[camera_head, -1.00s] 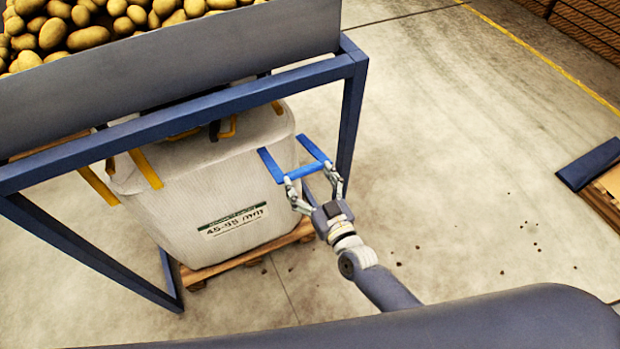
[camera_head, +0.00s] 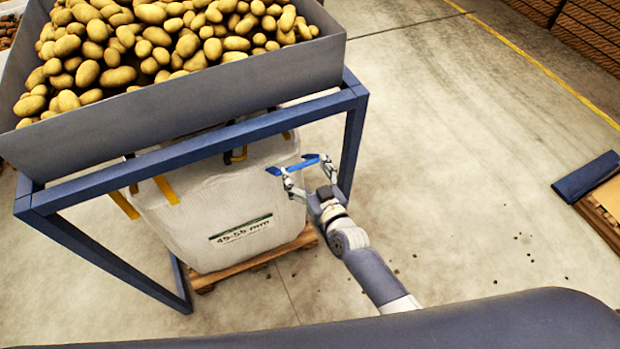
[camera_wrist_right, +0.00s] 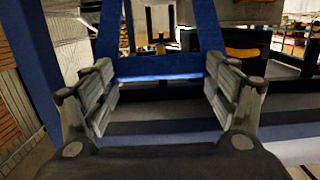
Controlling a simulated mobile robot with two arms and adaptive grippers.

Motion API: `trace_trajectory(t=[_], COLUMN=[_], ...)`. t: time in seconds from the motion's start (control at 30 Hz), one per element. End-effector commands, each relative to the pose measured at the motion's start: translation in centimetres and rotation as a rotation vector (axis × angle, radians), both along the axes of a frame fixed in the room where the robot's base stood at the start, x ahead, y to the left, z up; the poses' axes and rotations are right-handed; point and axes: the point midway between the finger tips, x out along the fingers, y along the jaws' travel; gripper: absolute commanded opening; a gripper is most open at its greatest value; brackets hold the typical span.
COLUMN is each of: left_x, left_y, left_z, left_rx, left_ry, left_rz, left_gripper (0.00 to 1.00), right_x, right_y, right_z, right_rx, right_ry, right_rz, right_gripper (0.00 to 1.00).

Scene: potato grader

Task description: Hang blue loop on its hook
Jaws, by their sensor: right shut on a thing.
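The blue loop (camera_head: 307,164) is a stiff-looking strap held in my right gripper (camera_head: 306,169), beside the upper right corner of the white bulk bag (camera_head: 205,205). In the right wrist view, the blue loop (camera_wrist_right: 160,76) spans between the two fingers, with a strap rising at each side. My right gripper (camera_wrist_right: 160,95) is shut on it. Yellow loops (camera_head: 166,189) show at the bag's left side, and a dark piece with yellow (camera_head: 238,154) sits at its back. I cannot make out the blue loop's hook. My left gripper is not in view.
A blue steel frame (camera_head: 352,145) stands around the bag, its right post close behind my right gripper. A grey hopper (camera_head: 250,78) full of potatoes sits on top. The bag rests on a wooden pallet (camera_head: 262,258). Open concrete floor lies to the right.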

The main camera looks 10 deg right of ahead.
Motion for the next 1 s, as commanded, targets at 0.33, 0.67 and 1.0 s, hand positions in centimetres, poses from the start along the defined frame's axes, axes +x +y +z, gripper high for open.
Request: trace_trajectory(t=[0.33,0.67,1.0], left_x=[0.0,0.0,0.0], left_y=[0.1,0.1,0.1], left_z=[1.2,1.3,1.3], left_rx=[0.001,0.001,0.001], left_ry=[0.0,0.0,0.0], left_rz=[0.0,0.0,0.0], left_gripper=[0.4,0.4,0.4], right_x=[2.3,2.8,2.8], right_y=[0.8,1.0,1.0], right_z=[2.3,2.7,2.7], right_rx=[0.003,0.003,0.002], right_ry=[-0.001,-0.002,-0.003], right_rz=[0.001,0.001,0.0], right_gripper=[0.37,0.36,0.97])
